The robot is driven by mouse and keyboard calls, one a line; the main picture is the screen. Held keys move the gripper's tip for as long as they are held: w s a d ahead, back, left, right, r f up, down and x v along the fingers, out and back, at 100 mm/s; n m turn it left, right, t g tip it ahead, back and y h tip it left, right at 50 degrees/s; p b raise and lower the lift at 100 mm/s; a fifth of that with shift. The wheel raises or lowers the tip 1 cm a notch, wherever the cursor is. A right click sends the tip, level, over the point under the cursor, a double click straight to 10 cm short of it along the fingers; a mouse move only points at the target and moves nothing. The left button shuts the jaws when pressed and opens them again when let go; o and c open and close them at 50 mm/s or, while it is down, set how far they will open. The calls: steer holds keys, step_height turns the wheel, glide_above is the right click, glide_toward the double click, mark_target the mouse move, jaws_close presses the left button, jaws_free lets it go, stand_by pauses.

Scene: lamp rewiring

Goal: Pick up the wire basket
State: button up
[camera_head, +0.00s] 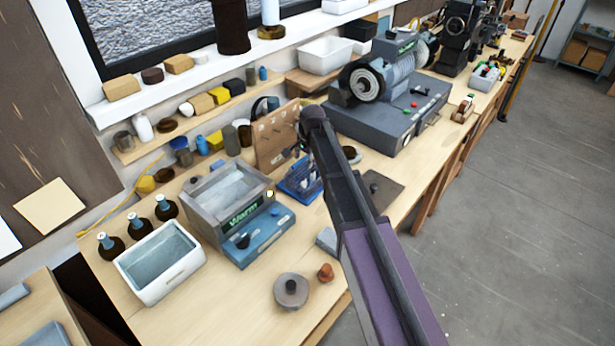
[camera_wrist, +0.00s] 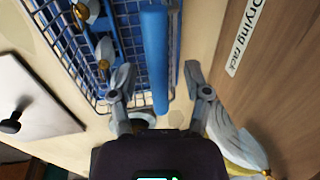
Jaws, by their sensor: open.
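The blue wire basket (camera_head: 299,183) stands on the workbench in the head view, partly hidden behind my arm. In the wrist view its mesh (camera_wrist: 70,62) fills the upper left, with silvery and brass pieces inside. Its thick blue handle bar (camera_wrist: 155,35) runs down between the fingers of my gripper (camera_wrist: 158,74). The fingers are apart, one on each side of the bar, with gaps visible; I cannot tell the depth between them and the bar. In the head view my gripper is mostly hidden behind my arm.
The drying rack board (camera_wrist: 268,70) stands close on the right in the wrist view; its pegboard (camera_head: 273,140) is behind the basket. Silvery-brass pieces (camera_wrist: 238,148) are near the right finger. The warm-water tank (camera_head: 237,222) is left of the basket. A dark plate (camera_head: 382,189) lies right.

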jaws_close()
steer(key=shift+r, duration=0.2)
stand_by(0.3)
step_height(320, 180, up, 10)
steer(key=p, duration=1)
steer(key=shift+f, duration=0.2)
steer(key=shift+r, duration=0.2)
stand_by(0.4)
